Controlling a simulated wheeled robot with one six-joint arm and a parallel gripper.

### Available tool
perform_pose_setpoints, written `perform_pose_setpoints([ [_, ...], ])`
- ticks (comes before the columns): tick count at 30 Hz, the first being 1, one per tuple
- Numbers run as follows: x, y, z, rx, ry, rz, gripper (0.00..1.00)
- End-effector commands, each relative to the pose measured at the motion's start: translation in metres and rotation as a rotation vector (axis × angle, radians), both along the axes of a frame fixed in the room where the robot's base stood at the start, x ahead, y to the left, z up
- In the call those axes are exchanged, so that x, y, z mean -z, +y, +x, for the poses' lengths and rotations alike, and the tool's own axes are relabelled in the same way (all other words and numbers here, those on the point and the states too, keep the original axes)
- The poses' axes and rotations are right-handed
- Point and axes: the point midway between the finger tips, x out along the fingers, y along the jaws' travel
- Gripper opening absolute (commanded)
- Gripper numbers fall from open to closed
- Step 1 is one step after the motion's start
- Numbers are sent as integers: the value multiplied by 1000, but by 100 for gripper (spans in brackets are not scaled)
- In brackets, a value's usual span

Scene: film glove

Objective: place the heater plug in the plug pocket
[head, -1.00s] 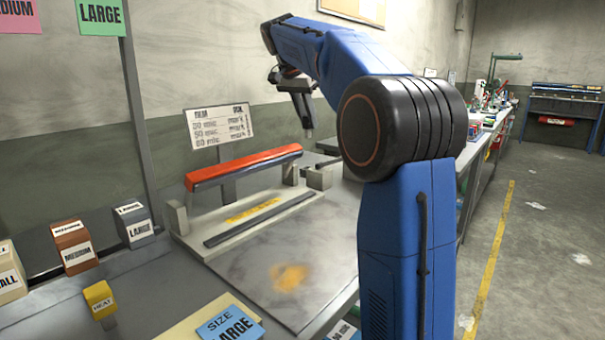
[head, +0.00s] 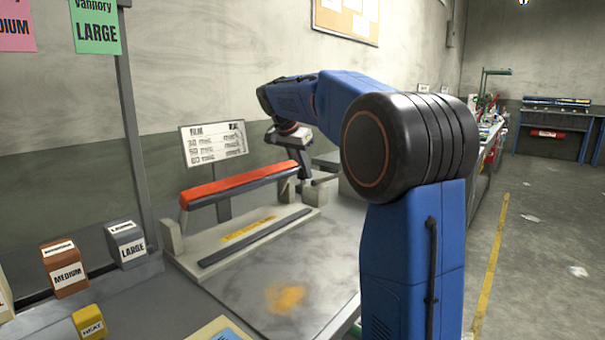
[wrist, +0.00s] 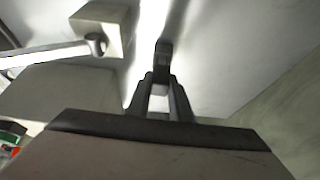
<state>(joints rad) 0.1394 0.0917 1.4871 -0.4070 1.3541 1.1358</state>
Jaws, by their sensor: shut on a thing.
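My gripper (head: 302,188) points down beside the right end of the sealer with the red bar (head: 240,184). In the wrist view my gripper (wrist: 162,82) is shut on a small dark piece (wrist: 163,50), which I take to be the heater plug. The plug stands out beyond the fingertips, and its shape is hard to make out. In the head view it is too small to tell. I cannot pick out the plug pocket in either view.
A pale block with a metal rod (wrist: 68,52) is close by, upper left in the wrist view. A chart (head: 213,143) stands behind the sealer. A yellow HEAT block (head: 90,323) and size blocks (head: 126,242) stand at left. The sealer's grey front plate (head: 250,280) is clear.

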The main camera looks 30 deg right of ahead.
Motion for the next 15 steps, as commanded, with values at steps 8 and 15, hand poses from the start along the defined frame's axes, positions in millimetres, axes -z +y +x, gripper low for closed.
perform_pose_setpoints([
  [8,10,0,0,0,-1,0,0],
  [15,13,0,0,0,-1,0,29],
])
